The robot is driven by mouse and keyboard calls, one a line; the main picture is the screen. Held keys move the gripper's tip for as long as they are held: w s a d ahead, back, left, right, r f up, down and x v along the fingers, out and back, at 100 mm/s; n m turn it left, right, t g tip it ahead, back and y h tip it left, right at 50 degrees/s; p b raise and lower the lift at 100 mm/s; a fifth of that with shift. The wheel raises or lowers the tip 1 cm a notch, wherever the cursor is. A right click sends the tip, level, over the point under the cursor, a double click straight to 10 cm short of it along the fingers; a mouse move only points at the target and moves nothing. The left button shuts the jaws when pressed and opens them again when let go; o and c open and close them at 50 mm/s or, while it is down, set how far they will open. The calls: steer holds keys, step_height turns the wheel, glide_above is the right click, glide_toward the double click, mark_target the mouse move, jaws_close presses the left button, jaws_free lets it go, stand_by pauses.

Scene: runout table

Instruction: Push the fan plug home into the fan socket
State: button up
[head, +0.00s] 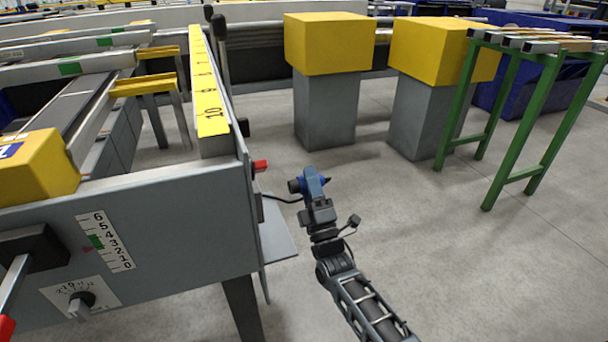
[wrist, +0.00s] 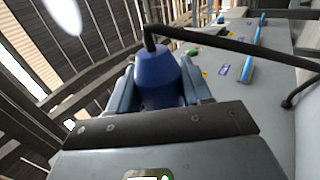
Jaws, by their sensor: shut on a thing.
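The fan plug (wrist: 157,72) is a deep blue, tapered body with a black cable leaving its narrow end in the wrist view. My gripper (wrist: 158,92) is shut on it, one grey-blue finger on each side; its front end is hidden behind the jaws. In the head view the blue plug (head: 313,180) is in the air at the end of my arm, to the right of the grey machine's end, apart from it. I cannot make out the fan socket for certain in either view.
The black cable (head: 283,199) runs from the machine's end to the plug. A red knob (head: 260,166) and a grey shelf (head: 278,242) stick out from the machine (head: 180,210). Grey pedestals with yellow tops (head: 325,110) and a green stand (head: 535,130) stand behind.

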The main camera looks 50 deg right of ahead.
stand_by(0.4)
steer(key=shift+w+a, duration=0.5)
steer(key=shift+a, duration=0.3)
steer(key=shift+w+a, duration=0.55)
steer(key=shift+a, duration=0.25)
steer(key=shift+w+a, duration=0.5)
steer(key=shift+a, duration=0.3)
steer(key=shift+w+a, duration=0.5)
steer(key=shift+a, duration=0.25)
steer(key=shift+w+a, duration=0.5)
steer(key=shift+a, duration=0.25)
steer(key=o, duration=1.2)
steer(key=shift+o, duration=0.2)
steer(key=v, duration=0.7)
steer(key=shift+s+f+p, duration=0.25)
steer(key=shift+s+p, duration=0.05)
steer(key=shift+a, duration=0.1)
